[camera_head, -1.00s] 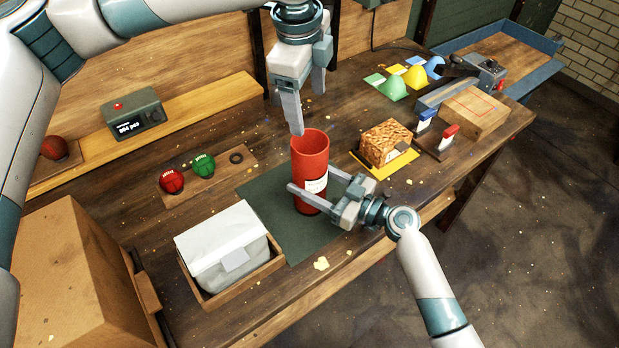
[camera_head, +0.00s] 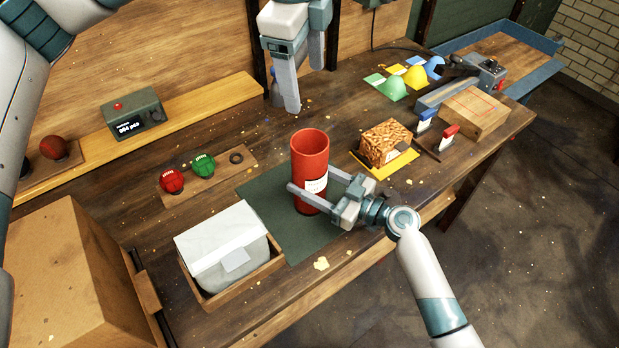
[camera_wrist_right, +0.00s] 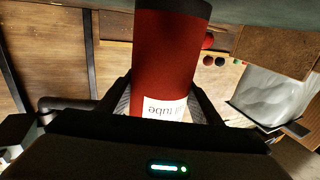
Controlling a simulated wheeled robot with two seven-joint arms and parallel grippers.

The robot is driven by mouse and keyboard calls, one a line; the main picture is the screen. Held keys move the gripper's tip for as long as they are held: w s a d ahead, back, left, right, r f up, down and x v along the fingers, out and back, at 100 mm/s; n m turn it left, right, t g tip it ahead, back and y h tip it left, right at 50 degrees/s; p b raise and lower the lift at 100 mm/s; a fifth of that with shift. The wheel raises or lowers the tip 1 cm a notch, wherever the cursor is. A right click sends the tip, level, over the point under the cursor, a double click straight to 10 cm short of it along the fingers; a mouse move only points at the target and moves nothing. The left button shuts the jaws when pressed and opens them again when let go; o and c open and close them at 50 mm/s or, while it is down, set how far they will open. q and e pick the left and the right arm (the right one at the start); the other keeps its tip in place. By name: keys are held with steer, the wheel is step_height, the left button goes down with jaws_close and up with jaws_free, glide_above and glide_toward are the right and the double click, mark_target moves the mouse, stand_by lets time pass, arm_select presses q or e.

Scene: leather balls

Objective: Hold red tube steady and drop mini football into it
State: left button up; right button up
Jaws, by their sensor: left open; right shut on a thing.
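The red tube (camera_head: 310,155) stands upright on the dark green mat (camera_head: 270,215), with a white label on its side. My right gripper (camera_head: 311,182) is shut on its lower part; the right wrist view shows the tube (camera_wrist_right: 165,60) between the fingers. My left gripper (camera_head: 304,88) is open and empty, above and behind the tube's mouth, clear of it. No ball shows in the mouth; the tube's inside is mostly hidden. A red laced ball (camera_head: 171,181) and a green laced ball (camera_head: 204,165) sit on a wooden holder beside an empty round hole (camera_head: 237,157).
A white bag (camera_head: 222,245) in a wooden tray stands front left of the tube. A patterned brown block (camera_head: 386,142) sits on a yellow mat to the right. A grey display box (camera_head: 132,114) and a brown ball (camera_head: 54,148) are at the back left. A cardboard box (camera_head: 75,270) fills the lower left.

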steer(key=o, duration=1.5)
steer(key=shift+d, duration=0.1)
steer(key=v, duration=1.2)
